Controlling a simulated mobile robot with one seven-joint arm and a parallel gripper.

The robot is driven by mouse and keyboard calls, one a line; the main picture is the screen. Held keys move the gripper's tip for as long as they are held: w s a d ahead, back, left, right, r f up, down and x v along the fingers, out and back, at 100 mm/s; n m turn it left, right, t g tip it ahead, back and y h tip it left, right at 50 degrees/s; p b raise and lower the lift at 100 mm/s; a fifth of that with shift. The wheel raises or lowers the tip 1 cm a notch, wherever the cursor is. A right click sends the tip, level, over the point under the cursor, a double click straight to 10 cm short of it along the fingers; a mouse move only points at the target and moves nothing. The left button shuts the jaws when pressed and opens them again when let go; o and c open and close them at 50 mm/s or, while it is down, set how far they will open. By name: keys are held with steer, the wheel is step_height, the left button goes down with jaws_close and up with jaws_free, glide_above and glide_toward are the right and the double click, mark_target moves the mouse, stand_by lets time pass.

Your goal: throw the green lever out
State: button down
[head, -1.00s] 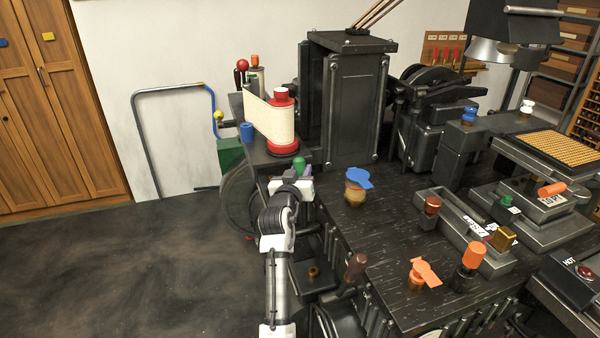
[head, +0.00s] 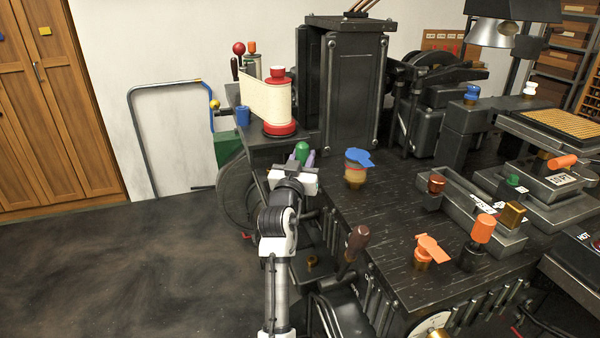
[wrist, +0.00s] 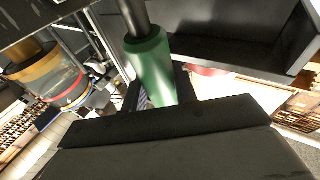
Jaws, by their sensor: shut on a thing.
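The green lever (head: 302,152) shows as a green grip just beyond my gripper (head: 300,163) in the head view, at the near left corner of the dark machine. In the wrist view its green grip (wrist: 151,72) sits on a dark rod that runs up out of the picture. My gripper is shut on the green grip, with dark fingers on both sides of it. The lower part of the grip is hidden behind the gripper body.
A red spool with a cream paper band (head: 268,100) stands behind the lever. A jar with a blue lid (head: 357,168) stands to the right on the dark bench (head: 380,225). A brown-handled lever (head: 356,243) is near my arm. The floor at left is clear.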

steer(key=s+d+f+m+t+h+b, duration=0.1)
steer(key=s+b, duration=0.5)
steer(key=b, duration=0.7)
steer(key=shift+s+d+m+t+h+b, duration=0.35)
steer(key=shift+d+m+t+h, duration=0.2)
steer(key=shift+m+t+h, duration=0.65)
steer(key=shift+m+g, duration=0.3)
steer(key=c, duration=1.1)
jaws_free()
steer(key=shift+s, duration=0.1)
steer(key=b+v, duration=0.8)
steer(key=v, duration=0.5)
steer(key=shift+s+f, duration=0.25)
steer(key=shift+s, duration=0.1)
